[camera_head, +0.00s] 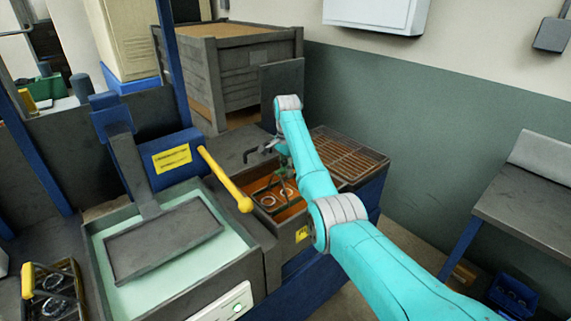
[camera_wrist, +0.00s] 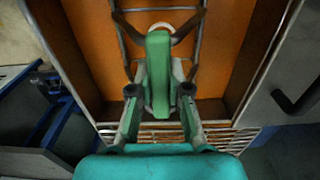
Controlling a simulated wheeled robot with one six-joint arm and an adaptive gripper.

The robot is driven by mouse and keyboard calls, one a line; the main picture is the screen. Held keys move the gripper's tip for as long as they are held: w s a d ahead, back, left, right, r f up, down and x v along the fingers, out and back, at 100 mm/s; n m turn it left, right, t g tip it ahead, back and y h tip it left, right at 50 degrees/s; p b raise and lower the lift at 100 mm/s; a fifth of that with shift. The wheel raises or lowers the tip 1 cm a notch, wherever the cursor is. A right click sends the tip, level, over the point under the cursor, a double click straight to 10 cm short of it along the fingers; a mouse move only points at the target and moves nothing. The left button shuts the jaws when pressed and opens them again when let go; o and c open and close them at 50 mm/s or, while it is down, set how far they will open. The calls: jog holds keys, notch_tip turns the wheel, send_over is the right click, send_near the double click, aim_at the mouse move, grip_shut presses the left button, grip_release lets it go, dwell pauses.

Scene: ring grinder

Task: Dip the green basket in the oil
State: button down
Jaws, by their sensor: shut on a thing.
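The green basket (camera_head: 284,183) is a wire frame with a green handle; metal rings show in it. It is inside or just over the oil tank (camera_head: 297,218), a box with orange-brown oil in it; I cannot tell how deep it sits. In the wrist view the basket's green handle (camera_wrist: 158,62) stands between my fingers, with the orange oil (camera_wrist: 88,40) behind it. My gripper (camera_wrist: 160,92) is shut on the handle. In the head view my gripper (camera_head: 283,150) is partly hidden by my arm.
A wire rack (camera_head: 348,155) lies right behind the tank. To the left are a bath of pale green liquid (camera_head: 125,285) with a dark plate (camera_head: 165,240), a yellow lever (camera_head: 225,180) and a yellow-handled basket (camera_head: 52,290). A wooden crate (camera_head: 235,70) stands behind; a bench (camera_head: 525,215) stands right.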

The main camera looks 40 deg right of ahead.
jog(key=shift+f, duration=2.1)
jog(key=shift+r, duration=0.1)
dwell(4.0)
